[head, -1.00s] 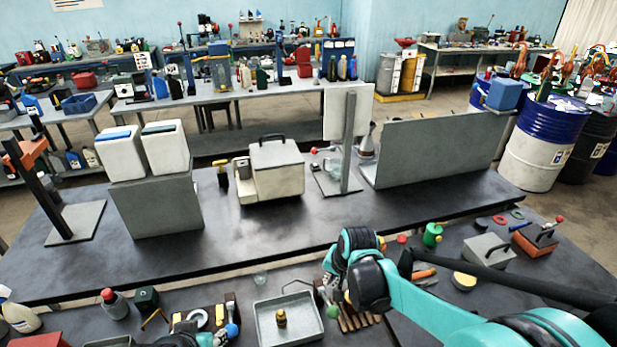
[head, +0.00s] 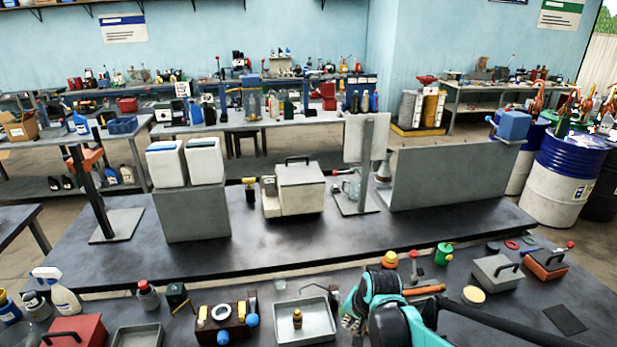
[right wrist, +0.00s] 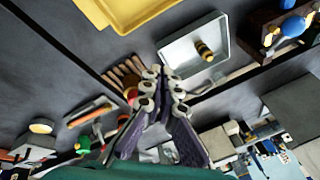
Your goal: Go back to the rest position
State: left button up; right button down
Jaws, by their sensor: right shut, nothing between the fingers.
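My right gripper (head: 352,322) is at the lower middle of the head view, just right of a grey tray (head: 327,327), on my teal arm. The arm hides part of the bench behind it. In the right wrist view the fingers of my right gripper (right wrist: 165,78) are closed together with nothing between them. A small brass-and-black piece (head: 297,319) stands in the tray, apart from the fingers; it also shows in the right wrist view (right wrist: 204,50). My left gripper is in neither current view.
The near bench holds a red toolbox (head: 88,331), a spray bottle (head: 62,295), a green canister (head: 444,254) and a grey case (head: 497,272). Behind stand two white canisters (head: 205,160) and a grey panel (head: 455,176). Blue-and-white drums (head: 560,180) stand at the right.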

pick_arm(q)
notch_tip(320, 180, down, 14)
jog(key=b, duration=1.4)
jog(key=shift+s, duration=0.25)
pick_arm(e)
jog(key=s+d+f+n+t, duration=0.1)
jog(key=s+d+f+n, duration=0.2)
jog(key=s, duration=0.6)
jog(key=s+d+f+n+t+h, duration=0.1)
jog(key=s+d+f+n+t, duration=0.1)
jog(key=s, duration=0.7)
jog(key=shift+s+d+f+n+h, duration=0.15)
jog(key=shift+d+f+n+h, duration=0.25)
jog(key=shift+d, duration=0.6)
